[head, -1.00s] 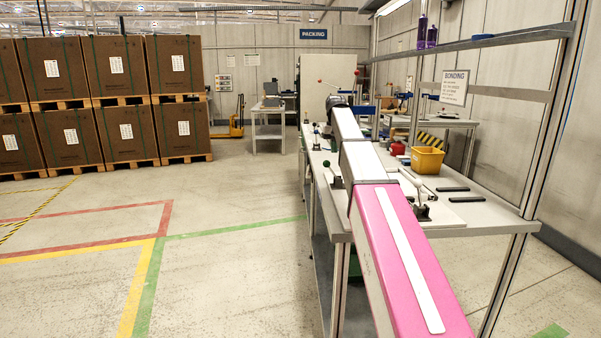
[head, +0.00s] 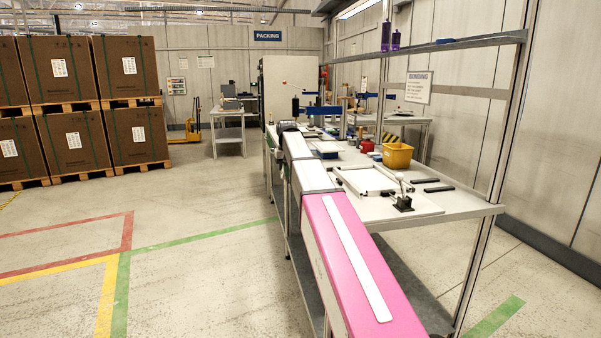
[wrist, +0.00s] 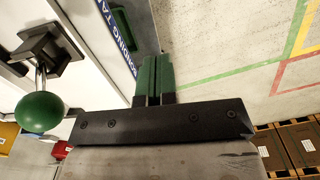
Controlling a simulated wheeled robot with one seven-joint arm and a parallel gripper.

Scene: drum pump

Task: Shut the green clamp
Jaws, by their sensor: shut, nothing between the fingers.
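The green clamp's round green knob (wrist: 40,112) is at the left in the wrist view, on a short metal rod. The rod runs up to a dark clamp base (wrist: 46,48) on the white table surface. My gripper (wrist: 153,62) is shut and empty, its two green fingers together. It is to the right of the knob and apart from it, at the table's edge. In the head view my pink and white arm covers the green clamp, and my fingers cannot be made out.
A second clamp with a white knob (head: 402,196) stands on the near part of the bonding table (head: 455,209). A yellow bin (head: 397,156) and dark bars are behind it. A shelf (head: 440,44) hangs above. Open floor (head: 190,285) lies left of the table.

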